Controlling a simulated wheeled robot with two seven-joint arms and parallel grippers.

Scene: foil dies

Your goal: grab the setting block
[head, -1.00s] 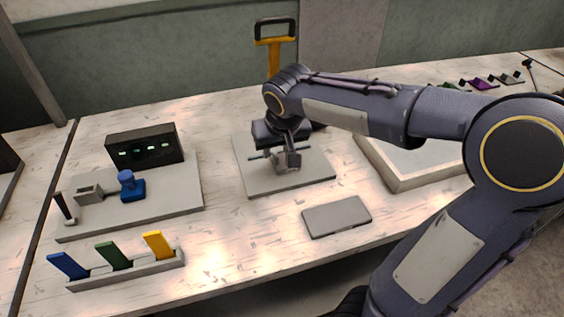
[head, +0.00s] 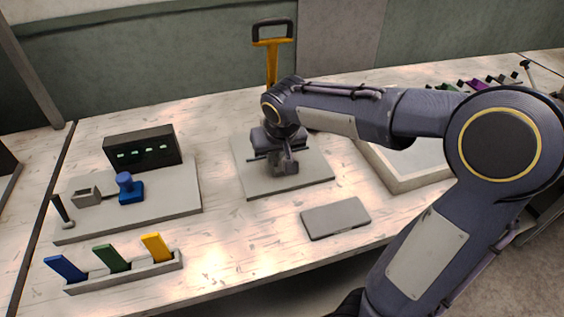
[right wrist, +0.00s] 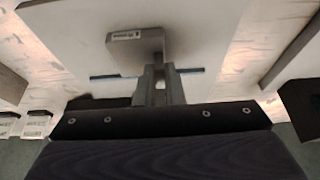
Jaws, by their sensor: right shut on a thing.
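The setting block (head: 286,168) appears as a small grey block over the pale square plate (head: 308,183) in the middle of the bench. In the right wrist view it shows as a grey block (right wrist: 136,42) with a small label and a narrow neck. My right gripper (head: 277,155) points down at it, and its fingers (right wrist: 160,78) are shut on the neck. Whether the block touches the plate is hard to tell. My left gripper is not in view.
A flat grey slab (head: 336,218) lies in front of the plate. To the left are a dark display box (head: 143,148), a blue knobbed piece (head: 130,188) and a rack (head: 125,276) with coloured tags. A shallow tray (head: 402,180) is at the right.

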